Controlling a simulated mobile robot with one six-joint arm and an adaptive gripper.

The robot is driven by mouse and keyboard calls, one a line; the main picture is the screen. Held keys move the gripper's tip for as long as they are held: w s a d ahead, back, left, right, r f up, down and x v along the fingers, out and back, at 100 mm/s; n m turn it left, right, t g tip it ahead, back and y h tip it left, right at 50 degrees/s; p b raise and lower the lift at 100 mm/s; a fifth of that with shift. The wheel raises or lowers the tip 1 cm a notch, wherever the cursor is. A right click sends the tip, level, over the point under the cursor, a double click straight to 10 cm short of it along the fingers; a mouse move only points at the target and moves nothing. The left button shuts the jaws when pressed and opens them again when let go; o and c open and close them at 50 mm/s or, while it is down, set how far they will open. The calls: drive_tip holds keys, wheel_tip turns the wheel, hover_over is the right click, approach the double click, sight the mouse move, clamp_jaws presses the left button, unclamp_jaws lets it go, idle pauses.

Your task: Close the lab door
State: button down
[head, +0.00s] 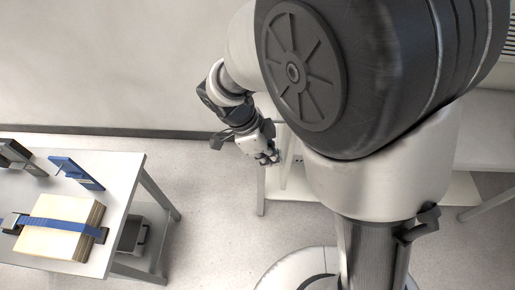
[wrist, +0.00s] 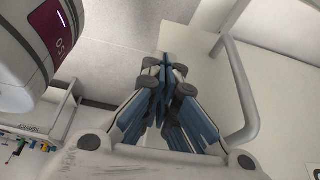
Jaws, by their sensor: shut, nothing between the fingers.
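I cannot make out a lab door for certain in either view. I cannot tell whether these belong to the door. My gripper (head: 268,157) hangs in the middle of the head view, in front of the wall and beside a white bench. Its blue-grey fingers also show in the wrist view (wrist: 165,62). They are closed together and empty. My arm hides much of the right side of the head view.
A grey table (head: 122,178) stands at the left in the head view, with a strapped stack of boards (head: 60,225) and a blue bracket (head: 77,172) on it. A white bench (head: 485,130) stands behind my arm. The floor between them (head: 215,215) is clear.

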drive_tip(key=shift+d, duration=0.35)
